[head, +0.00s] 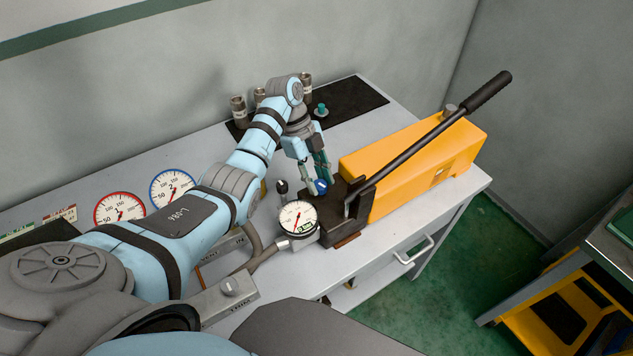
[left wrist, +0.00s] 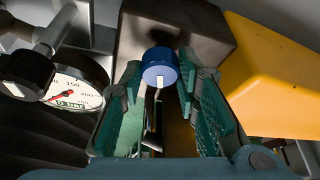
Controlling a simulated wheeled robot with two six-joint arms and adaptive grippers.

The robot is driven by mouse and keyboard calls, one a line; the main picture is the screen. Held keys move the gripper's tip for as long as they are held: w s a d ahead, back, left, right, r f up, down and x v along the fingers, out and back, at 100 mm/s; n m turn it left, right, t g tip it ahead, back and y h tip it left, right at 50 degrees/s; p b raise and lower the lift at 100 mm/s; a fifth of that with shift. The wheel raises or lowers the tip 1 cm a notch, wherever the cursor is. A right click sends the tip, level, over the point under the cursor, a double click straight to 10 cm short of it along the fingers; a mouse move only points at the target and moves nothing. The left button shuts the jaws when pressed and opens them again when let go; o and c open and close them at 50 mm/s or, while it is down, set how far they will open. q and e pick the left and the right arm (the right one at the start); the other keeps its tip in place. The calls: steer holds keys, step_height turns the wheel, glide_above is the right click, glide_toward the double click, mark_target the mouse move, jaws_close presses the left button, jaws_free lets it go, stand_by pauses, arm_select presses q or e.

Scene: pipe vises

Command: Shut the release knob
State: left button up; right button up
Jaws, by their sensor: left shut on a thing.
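A small blue knob (head: 321,186) sits at the near end of the yellow hand pump (head: 415,160), beside its dark front block (head: 346,212). In the left wrist view the blue knob (left wrist: 159,67) with a white mark lies between my fingertips, against the dark block (left wrist: 185,25). My left gripper (head: 316,182) points down at it and is shut on it; the fingers hide part of its sides. The pump's long black lever (head: 430,138) slants up to the right. My right gripper is not in view.
A dial gauge (head: 298,219) stands left of the block, close to my gripper; a dark knob on a metal stem (left wrist: 27,72) shows beside it. Two larger gauges (head: 119,209) and several metal fittings (head: 238,108) are farther back. The bench's right front is clear.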

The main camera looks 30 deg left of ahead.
arm_select(q)
steer(key=shift+w+m+g+y+b, duration=0.15)
steer(key=shift+m+g+b, duration=0.15)
steer(key=shift+m+b, duration=0.45)
steer(key=shift+w+m+g+y+b, duration=0.15)
steer(key=shift+m+g+b, duration=0.15)
steer(key=shift+m, duration=0.75)
steer(key=shift+s, duration=0.1)
steer(key=shift+r, duration=0.1)
steer(key=o, duration=1.2)
steer(key=shift+c, duration=0.2)
